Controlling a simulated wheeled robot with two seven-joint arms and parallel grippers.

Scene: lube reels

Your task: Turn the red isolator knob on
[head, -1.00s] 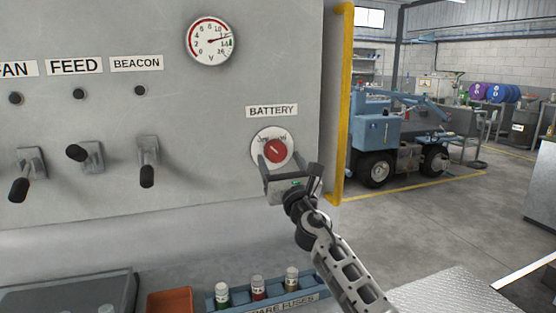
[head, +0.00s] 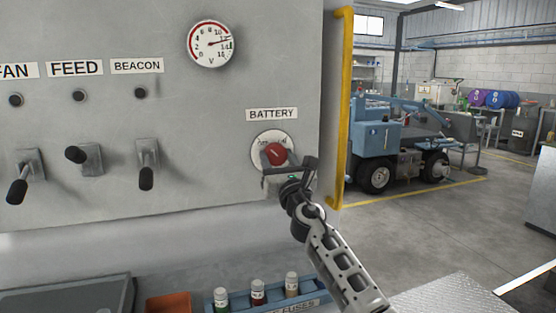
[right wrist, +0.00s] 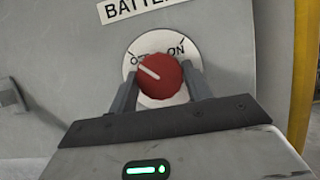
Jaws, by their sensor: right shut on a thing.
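The red isolator knob (head: 276,154) sits on a round white plate (head: 262,139) under the BATTERY label (head: 271,114). In the right wrist view the knob (right wrist: 158,77) has a white pointer line slanting to the upper left, toward the OFF marking. ON is marked at the plate's upper right. My right gripper (right wrist: 161,82) has one finger on each side of the knob and is shut on it. In the head view my right gripper (head: 277,163) reaches the knob from below right and covers the plate's lower part. My left gripper is not in view.
A voltage gauge (head: 211,44) is above left. Several toggle levers, one under FEED (head: 84,156), stand to the left. A yellow rail (head: 341,110) runs along the panel's right edge. A blue fuse tray (head: 265,296) lies below. Open floor is at right.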

